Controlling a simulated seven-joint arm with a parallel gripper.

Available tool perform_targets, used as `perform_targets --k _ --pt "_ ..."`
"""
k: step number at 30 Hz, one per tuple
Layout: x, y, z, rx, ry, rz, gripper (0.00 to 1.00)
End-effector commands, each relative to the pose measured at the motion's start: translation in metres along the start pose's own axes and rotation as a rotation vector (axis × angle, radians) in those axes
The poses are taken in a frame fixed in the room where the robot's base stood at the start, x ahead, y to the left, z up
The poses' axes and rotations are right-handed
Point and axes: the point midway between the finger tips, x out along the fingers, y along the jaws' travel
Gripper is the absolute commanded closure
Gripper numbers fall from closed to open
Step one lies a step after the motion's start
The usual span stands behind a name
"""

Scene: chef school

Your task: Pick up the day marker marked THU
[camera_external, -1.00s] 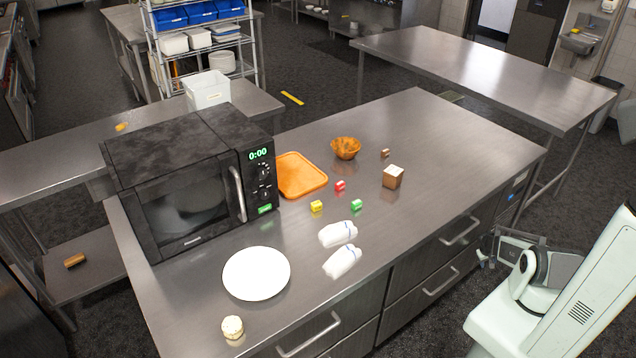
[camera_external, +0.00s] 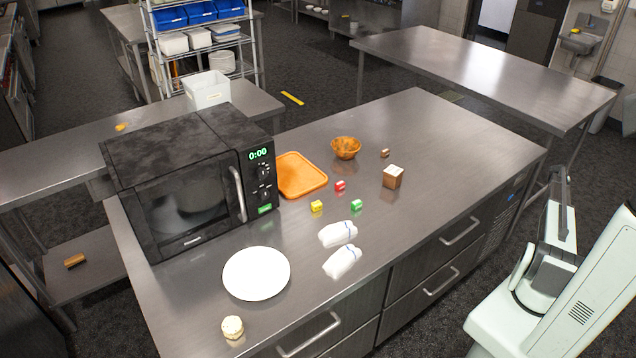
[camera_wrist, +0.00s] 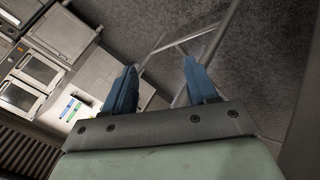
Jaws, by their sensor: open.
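Small day markers lie on the steel table in the outside view: a yellow one (camera_external: 317,206), a red one (camera_external: 340,186) and a green one (camera_external: 356,205). Their lettering is too small to read, so I cannot tell which is THU. My gripper (camera_wrist: 160,75) shows its two blue fingers spread apart in the wrist view, with nothing between them. That view shows no marker. In the outside view my arm is at the right, off the table's edge and well away from the markers; the fingers cannot be made out there.
On the steel table (camera_external: 440,140) stand a black microwave (camera_external: 190,180), an orange tray (camera_external: 300,176), an orange bowl (camera_external: 346,148), a brown block (camera_external: 393,177), a smaller brown piece (camera_external: 385,153), two white bundles (camera_external: 338,233) and a white plate (camera_external: 256,273). The table's right end is clear.

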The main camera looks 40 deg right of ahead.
Motion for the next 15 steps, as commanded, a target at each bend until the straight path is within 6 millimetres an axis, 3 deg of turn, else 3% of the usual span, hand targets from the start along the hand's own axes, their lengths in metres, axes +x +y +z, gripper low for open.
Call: perform_targets --k 1,6,10,15 --pt "-0.003 0.028 -0.013 0.009 0.014 0.015 0.43" --pt "-0.024 0.103 -0.048 0.025 0.059 0.052 0.43" --pt "-0.044 0.147 -0.074 0.023 0.09 0.069 0.43" --pt "-0.072 0.182 -0.106 0.0 0.12 0.073 0.43"
